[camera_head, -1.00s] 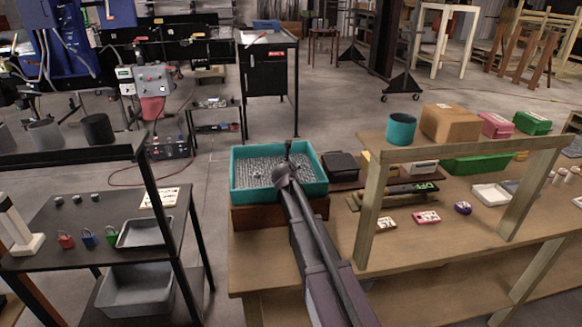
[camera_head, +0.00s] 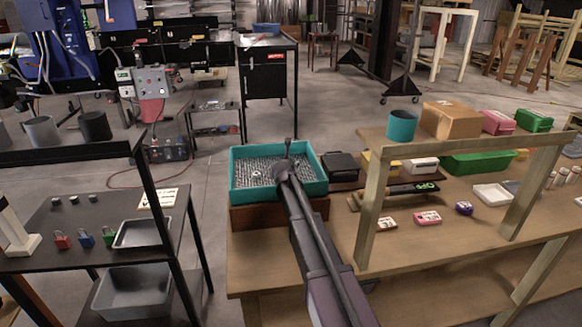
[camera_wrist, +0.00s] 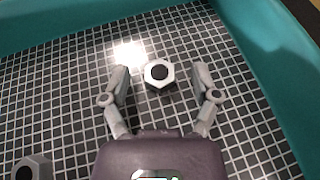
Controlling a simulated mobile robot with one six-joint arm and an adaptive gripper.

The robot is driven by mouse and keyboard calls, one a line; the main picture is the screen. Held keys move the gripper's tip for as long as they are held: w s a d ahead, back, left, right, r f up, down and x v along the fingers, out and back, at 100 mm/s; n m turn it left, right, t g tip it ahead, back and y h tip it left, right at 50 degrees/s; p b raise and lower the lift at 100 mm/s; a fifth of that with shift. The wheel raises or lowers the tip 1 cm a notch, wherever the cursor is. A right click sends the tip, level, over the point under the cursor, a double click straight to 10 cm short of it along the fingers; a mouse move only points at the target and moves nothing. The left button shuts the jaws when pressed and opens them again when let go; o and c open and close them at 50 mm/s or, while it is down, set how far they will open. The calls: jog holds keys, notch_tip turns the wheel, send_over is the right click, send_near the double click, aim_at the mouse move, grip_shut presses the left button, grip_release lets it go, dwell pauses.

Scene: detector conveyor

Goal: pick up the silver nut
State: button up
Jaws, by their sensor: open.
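A silver nut (camera_wrist: 158,73) with a dark hole lies on the dark, light-gridded floor of the teal tray in the wrist view. My gripper (camera_wrist: 158,75) is open, with one finger on each side of the nut and gaps on both sides. I cannot tell its height above the floor. In the head view my gripper (camera_head: 287,147) hangs over the teal tray (camera_head: 238,192), whose contents are too small to make out clearly. A second grey nut (camera_wrist: 32,168) shows at the wrist view's lower left corner.
The teal tray's walls rise around the gridded floor, the right one (camera_wrist: 262,75) close in the wrist view. In the head view a black box (camera_head: 340,166) stands right of the tray, and a wooden shelf frame (camera_head: 368,215) stands further right.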

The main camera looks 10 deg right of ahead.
dwell(0.4)
grip_shut()
jog(key=shift+r, duration=0.1)
notch_tip(320, 180, up, 10)
jog(key=p, duration=1)
dwell(0.8)
